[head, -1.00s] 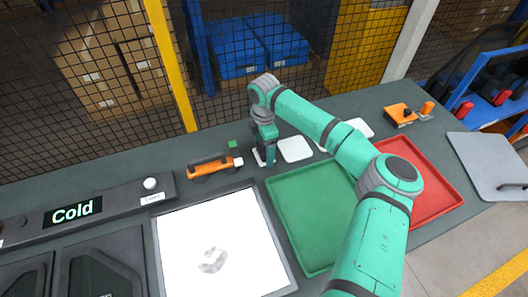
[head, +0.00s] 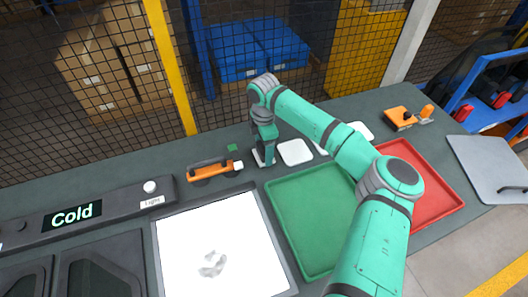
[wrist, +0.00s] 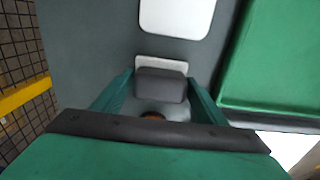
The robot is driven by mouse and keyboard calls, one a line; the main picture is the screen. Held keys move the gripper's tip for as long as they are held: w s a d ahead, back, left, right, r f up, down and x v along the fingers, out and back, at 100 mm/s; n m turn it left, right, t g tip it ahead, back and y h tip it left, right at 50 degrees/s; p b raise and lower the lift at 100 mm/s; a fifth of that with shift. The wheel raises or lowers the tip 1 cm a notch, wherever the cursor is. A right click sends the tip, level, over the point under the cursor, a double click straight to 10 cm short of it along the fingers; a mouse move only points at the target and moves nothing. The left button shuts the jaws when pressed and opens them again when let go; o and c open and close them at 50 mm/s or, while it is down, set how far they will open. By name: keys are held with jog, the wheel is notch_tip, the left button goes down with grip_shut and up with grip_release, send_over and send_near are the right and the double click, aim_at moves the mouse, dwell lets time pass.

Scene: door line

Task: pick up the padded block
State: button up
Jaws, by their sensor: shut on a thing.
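The padded block (wrist: 160,85) is a dark grey, rounded block in the wrist view. It sits between the two green fingers of my gripper (wrist: 160,97), which is shut on it. A white pad (wrist: 152,61) shows just beyond the block; I cannot tell whether the block touches it. In the head view my gripper (head: 264,160) points down at the back of the bench, beside a white pad (head: 295,152). The block is hidden there behind the fingers.
A green tray (head: 285,233) and a red tray (head: 452,196) lie in front and to the right. An orange-handled tool (head: 213,171) lies left of my gripper. A bright white panel (head: 215,225) is at front left. A mesh fence (head: 110,130) stands behind the bench.

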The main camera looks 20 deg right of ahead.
jog(key=s+d+r, duration=0.2)
jog(key=s+r, duration=0.9)
jog(key=s, duration=0.2)
jog(key=shift+s+d+r, duration=0.25)
jog(key=shift+s+d, duration=0.05)
jog(key=shift+s, duration=0.1)
jog(key=o, duration=0.3)
jog(key=shift+c, duration=0.8)
